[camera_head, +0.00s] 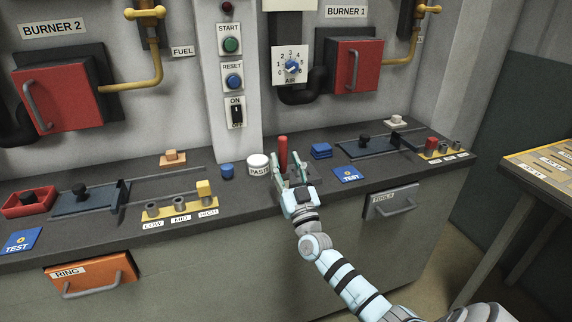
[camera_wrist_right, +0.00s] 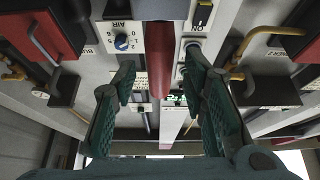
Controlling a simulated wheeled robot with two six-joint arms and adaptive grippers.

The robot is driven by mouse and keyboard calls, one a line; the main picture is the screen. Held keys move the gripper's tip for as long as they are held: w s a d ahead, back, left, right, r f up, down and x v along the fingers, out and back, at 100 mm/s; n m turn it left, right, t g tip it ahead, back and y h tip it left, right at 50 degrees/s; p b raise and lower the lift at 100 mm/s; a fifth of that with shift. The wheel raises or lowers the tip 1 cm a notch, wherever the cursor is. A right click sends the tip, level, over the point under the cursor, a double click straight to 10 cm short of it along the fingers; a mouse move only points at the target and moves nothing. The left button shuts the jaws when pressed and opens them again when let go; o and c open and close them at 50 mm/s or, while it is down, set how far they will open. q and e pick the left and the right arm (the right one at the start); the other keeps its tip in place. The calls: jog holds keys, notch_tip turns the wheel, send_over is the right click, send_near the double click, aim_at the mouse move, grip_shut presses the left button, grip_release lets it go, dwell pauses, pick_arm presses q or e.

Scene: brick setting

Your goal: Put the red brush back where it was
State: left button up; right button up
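The red brush (camera_head: 283,154) stands upright on the dark counter, just right of the white PASTE jar (camera_head: 258,162). Its lower end is hidden by my right gripper. My right gripper (camera_head: 291,170) is at the brush, its fingers spread. In the right wrist view, the red handle (camera_wrist_right: 159,65) is between the two green fingers of the right gripper (camera_wrist_right: 160,80), with a visible gap on each side. I cannot tell what the brush stands in. My left gripper is not in view.
A blue round piece (camera_head: 227,171) stands left of the jar. Blue blocks (camera_head: 321,151) and a blue TEST card (camera_head: 347,174) lie to the right. A yellow LOW/MID/HIGH rack (camera_head: 160,213) is at the left. The wall panel rises close behind.

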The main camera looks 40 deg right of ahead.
jog(key=shift+r, duration=0.25)
jog(key=p+v, duration=0.1)
jog(key=v, duration=1.1)
jog(key=shift+p, duration=0.4)
jog(key=shift+f, duration=0.2)
